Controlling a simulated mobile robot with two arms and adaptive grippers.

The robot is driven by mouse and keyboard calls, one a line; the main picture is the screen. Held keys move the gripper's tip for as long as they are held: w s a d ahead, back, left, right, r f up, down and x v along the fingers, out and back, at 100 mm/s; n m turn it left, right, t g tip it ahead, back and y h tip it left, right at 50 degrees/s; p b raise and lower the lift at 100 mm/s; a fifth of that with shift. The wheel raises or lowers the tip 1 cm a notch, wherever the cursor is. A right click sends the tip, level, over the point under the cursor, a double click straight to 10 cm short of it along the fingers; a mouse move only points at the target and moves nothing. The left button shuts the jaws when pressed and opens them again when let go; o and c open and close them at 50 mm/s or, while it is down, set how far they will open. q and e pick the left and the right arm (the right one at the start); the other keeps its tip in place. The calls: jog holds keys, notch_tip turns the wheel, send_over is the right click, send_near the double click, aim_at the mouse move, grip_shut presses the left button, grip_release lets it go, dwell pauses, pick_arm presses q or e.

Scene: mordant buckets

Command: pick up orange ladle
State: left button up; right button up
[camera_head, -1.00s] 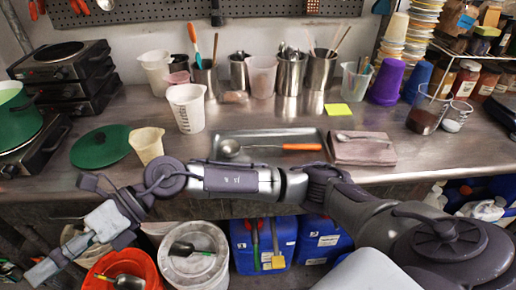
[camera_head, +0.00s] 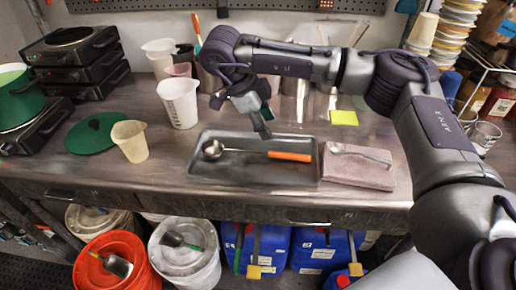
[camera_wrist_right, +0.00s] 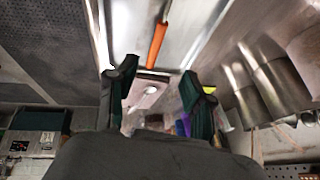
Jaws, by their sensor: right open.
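The orange ladle (camera_head: 290,156) lies in a shallow grey metal tray (camera_head: 225,178) on the bench. Its steel bowl is at the left and its orange handle points right. My right gripper (camera_head: 265,118) is above the back part of the tray, pointing down, open and empty, apart from the ladle. In the right wrist view the orange handle (camera_wrist_right: 157,45) shows ahead, beyond the gap between the two open fingers (camera_wrist_right: 160,82). My left gripper is not in view.
A folded pink cloth (camera_head: 358,172) with a metal spoon (camera_head: 362,154) lies right of the tray. A beige cup (camera_head: 130,142) and a white pitcher (camera_head: 180,103) stand to its left. Steel canisters behind are partly hidden by my arm. A yellow note (camera_head: 344,117) lies behind the cloth.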

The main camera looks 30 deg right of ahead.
send_near(281, 154)
jog(key=shift+w+d+f+p, duration=0.1)
jog(key=shift+d+f+p, duration=0.1)
jog(key=shift+f, duration=0.3)
jog(key=shift+w+d+f+p, duration=0.1)
jog(key=shift+d+f+p, duration=0.05)
jog(key=shift+f, duration=0.3)
jog(key=shift+x, duration=1.1)
jog(key=shift+p+x, duration=0.65)
jog(key=shift+x, duration=0.45)
jog(key=x, duration=0.2)
jog(key=shift+s+d+f, duration=0.15)
jog(key=shift+s+d, duration=0.05)
jog(key=shift+d, duration=0.1)
jog(key=shift+d+f, duration=0.15)
jog(key=shift+f, duration=0.25)
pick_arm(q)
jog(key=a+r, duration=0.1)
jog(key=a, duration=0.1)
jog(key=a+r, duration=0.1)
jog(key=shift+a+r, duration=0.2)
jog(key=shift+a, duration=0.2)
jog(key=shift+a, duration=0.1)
pick_arm(e)
jog(key=shift+s, duration=0.1)
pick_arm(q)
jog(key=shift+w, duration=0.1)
pick_arm(e)
grip_shut()
